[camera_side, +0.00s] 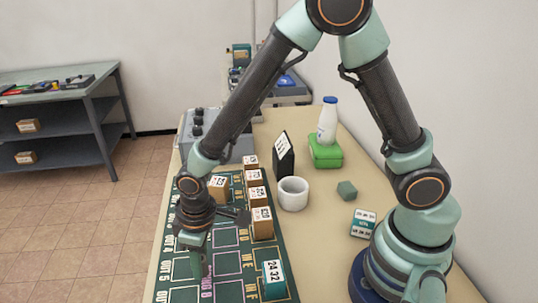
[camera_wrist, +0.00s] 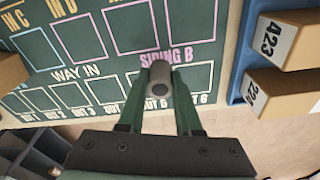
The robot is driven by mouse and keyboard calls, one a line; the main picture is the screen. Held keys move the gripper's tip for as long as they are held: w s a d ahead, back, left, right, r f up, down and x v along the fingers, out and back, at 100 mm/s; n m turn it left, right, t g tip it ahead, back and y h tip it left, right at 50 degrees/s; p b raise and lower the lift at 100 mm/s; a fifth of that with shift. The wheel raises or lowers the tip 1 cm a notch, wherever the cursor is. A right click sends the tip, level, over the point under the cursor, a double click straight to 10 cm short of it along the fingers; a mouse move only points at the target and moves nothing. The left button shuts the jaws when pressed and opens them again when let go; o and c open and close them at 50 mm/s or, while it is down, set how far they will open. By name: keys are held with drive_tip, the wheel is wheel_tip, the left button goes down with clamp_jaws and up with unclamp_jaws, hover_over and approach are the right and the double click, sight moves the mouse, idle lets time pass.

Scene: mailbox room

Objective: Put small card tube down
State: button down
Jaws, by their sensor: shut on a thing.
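The small card tube (camera_wrist: 161,72) is grey with a dark round end and sits between the two green fingers of my gripper (camera_wrist: 160,80) in the wrist view. My gripper is shut on it, over the green marked board (camera_wrist: 80,50), close to the printed words "SIDING B". In the side view my gripper (camera_side: 198,262) points down over the left part of the board (camera_side: 226,237). The tube cannot be made out there. I cannot tell whether the tube touches the board.
Several brown labelled boxes (camera_side: 262,223) stand in a row on the board. A teal-and-white box (camera_side: 273,280) stands near its front. A white cup (camera_side: 293,194), black holder (camera_side: 283,160) and green box (camera_side: 325,152) with a bottle (camera_side: 328,120) stand to the right.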

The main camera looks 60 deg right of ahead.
sight(205, 259)
drive_tip(key=shift+f, duration=0.7)
drive_tip(key=shift+f, duration=0.15)
drive_tip(key=c, duration=0.6)
unclamp_jaws()
drive_tip(key=r, duration=0.7)
drive_tip(key=s+r, duration=0.1)
drive_tip(key=r, duration=0.3)
drive_tip(key=shift+d+r, duration=0.25)
drive_tip(key=s+d+r+m+t, duration=0.2)
drive_tip(key=d+r, duration=0.4)
drive_tip(key=d, duration=0.3)
drive_tip(key=s+d+r+m+t, duration=0.2)
drive_tip(key=d+r+m, duration=0.2)
drive_tip(key=d, duration=0.6)
wheel_tip(205, 259, up, 2)
drive_tip(key=shift+r+t+h, duration=0.1)
drive_tip(key=shift+t+h, duration=0.2)
